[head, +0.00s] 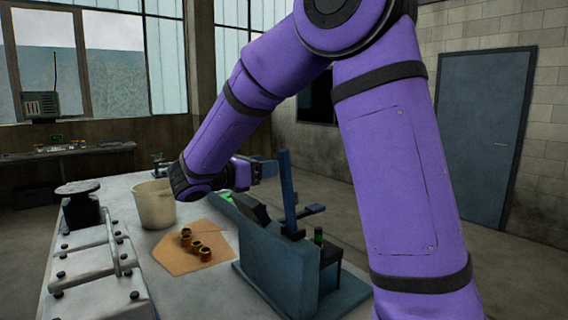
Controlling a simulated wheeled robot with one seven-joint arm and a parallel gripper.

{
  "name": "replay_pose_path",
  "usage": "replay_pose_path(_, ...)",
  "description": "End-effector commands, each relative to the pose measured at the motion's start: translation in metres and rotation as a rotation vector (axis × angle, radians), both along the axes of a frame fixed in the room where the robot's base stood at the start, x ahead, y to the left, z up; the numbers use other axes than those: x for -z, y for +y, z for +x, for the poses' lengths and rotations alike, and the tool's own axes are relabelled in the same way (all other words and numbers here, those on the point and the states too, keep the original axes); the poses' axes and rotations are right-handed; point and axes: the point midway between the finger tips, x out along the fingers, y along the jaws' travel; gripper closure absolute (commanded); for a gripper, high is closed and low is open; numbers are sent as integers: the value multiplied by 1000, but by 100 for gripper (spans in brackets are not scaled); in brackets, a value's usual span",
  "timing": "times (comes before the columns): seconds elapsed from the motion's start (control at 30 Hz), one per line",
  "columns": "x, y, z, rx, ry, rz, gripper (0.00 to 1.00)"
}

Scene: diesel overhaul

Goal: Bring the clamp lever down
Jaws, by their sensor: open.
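A blue upright bar, which looks like the clamp lever (288,192), stands nearly vertical on the blue-grey fixture (290,268) on the bench. My gripper (266,170) is at the lever's left side, near its upper part. It is open and points right towards the lever. I cannot tell whether the fingers touch the lever, as they are small and partly hidden. A dark part with green ends (250,207) lies along the fixture, partly hidden behind its blue wall.
On the bench (185,292), several brass-coloured bushings (204,254) lie on an orange-brown sheet (172,258). A cream bucket (154,205) stands behind them. A pale engine cover (95,275) is at left. My purple arm crosses the picture and hides much of the right side.

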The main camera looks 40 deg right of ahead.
Motion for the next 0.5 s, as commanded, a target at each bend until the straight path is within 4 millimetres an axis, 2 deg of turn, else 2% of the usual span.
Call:
replay_pose_path(0.2, 0, -38, 0, 4, -1, 1, 48)
replay_pose_path(0.33, 0, -54, 1, 3, 0, 1, 48)
replay_pose_path(0.5, 0, -63, 2, 1, 0, 1, 48)
